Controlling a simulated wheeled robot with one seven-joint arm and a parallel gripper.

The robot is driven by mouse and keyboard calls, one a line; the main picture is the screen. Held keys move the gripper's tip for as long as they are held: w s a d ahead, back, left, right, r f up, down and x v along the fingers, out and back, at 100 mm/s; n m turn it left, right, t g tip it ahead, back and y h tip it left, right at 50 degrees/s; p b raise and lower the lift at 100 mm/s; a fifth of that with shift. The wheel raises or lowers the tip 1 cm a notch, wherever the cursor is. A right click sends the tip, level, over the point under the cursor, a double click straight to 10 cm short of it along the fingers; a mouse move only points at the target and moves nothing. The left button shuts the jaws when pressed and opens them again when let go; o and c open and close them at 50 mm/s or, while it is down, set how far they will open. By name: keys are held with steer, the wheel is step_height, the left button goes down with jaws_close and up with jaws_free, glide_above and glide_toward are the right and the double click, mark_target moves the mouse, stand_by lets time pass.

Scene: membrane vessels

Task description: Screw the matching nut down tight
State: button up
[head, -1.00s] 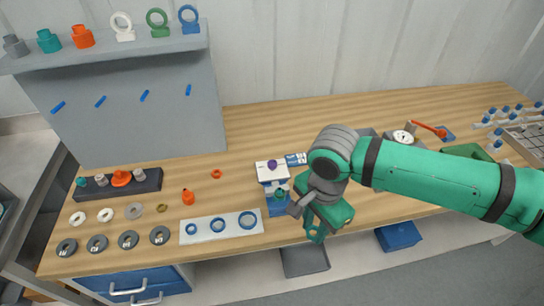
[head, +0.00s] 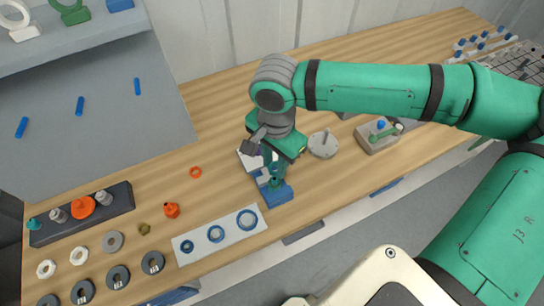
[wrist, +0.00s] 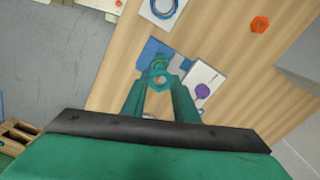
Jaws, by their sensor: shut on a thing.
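My gripper (wrist: 160,86) is shut on a teal hexagonal nut (wrist: 161,78), held between the green fingertips with its hole showing. In the head view my gripper (head: 276,168) is over a blue and white fixture, and its fingers hide part of it. The fixture's blue base (head: 278,196) shows in front of the fingers. In the wrist view a teal-green fitting (wrist: 159,60) stands on the blue base (wrist: 150,49), just beyond the nut. I cannot tell whether nut and fitting touch.
A white plate with blue rings (head: 216,234) lies left of the fixture. An orange fitting (head: 171,210), loose nuts and grey discs (head: 118,277) lie farther left. A dark rack (head: 125,199) holds several fittings. A round grey lidded thing (head: 323,144) stands to the right.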

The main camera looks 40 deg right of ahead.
mark_target(275, 178)
steer(key=shift+f, duration=2.6)
steer(key=o, duration=1.1)
step_height(275, 178, up, 11)
steer(key=shift+f, duration=0.15)
